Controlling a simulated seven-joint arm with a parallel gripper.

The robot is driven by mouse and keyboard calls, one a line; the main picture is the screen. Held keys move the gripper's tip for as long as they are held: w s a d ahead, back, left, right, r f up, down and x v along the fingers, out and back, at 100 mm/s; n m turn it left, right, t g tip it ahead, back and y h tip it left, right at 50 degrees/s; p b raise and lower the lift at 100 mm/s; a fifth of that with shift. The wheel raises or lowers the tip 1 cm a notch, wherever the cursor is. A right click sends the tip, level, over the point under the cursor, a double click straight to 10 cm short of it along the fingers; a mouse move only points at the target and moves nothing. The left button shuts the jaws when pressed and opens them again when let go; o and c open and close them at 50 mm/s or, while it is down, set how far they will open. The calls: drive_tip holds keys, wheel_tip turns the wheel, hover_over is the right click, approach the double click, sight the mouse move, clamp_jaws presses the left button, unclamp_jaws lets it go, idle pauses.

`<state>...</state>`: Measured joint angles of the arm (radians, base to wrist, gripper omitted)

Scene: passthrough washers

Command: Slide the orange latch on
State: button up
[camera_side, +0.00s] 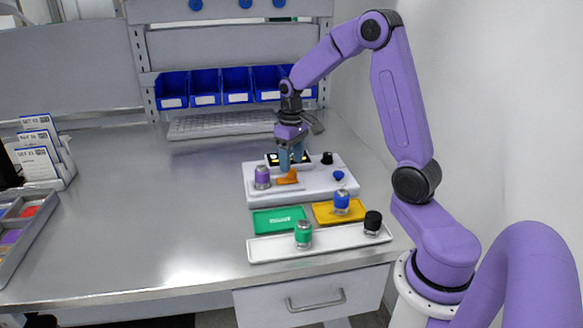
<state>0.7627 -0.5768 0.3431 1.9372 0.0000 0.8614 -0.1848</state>
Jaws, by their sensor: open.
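The orange latch (288,178) sits on top of the white device (315,184), right of a purple cylinder (262,177). My gripper (291,164) points down over the device, open, with its fingertips just above or at the latch. I cannot tell whether the fingers touch the latch. A dark display panel (272,159) with lit marks is partly hidden behind the fingers.
A black knob (327,158) and a blue knob (339,176) stand on the device. In front are a green mat (279,220), a yellow mat (325,212) with a blue cylinder (341,202), and a white tray (336,238) with green and black cylinders. The table's left middle is clear.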

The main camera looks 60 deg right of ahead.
sight(281, 180)
drive_tip(key=shift+f, duration=1.5)
clamp_jaws()
drive_tip(key=shift+w+a, duration=1.05)
unclamp_jaws()
wheel_tip(281, 180, up, 18)
drive_tip(key=shift+f, duration=0.25)
drive_tip(key=shift+a, duration=0.1)
